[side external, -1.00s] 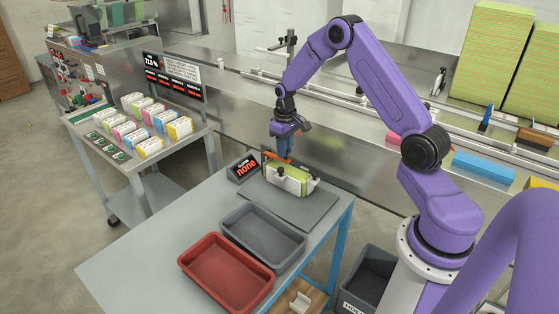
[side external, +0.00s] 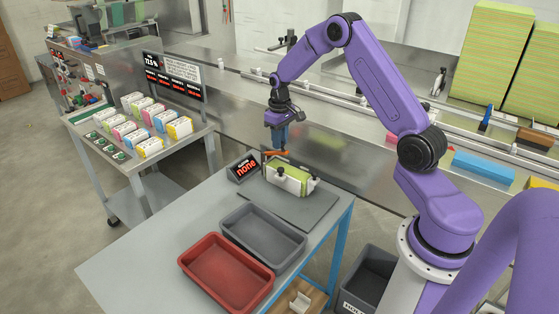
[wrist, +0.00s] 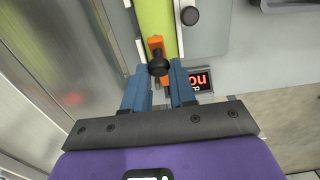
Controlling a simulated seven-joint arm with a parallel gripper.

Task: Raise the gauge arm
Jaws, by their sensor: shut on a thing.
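The orange gauge arm (side external: 275,154) is at the far left end of the gauge fixture, above the green and white pack (side external: 287,179). In the wrist view the arm (wrist: 156,44) carries a black knob (wrist: 158,66) between my blue fingers. My gripper (side external: 277,150) points down and is shut on the gauge arm at this knob; it also shows in the wrist view (wrist: 158,78). The pack sits in a white fixture with black knobs on a dark mat (side external: 293,210). The arm's hinge is too small to make out.
A grey tray (side external: 262,233) and a red tray (side external: 226,271) lie toward the front. The left part of the table is clear. A metal conveyor (side external: 340,150) runs behind.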

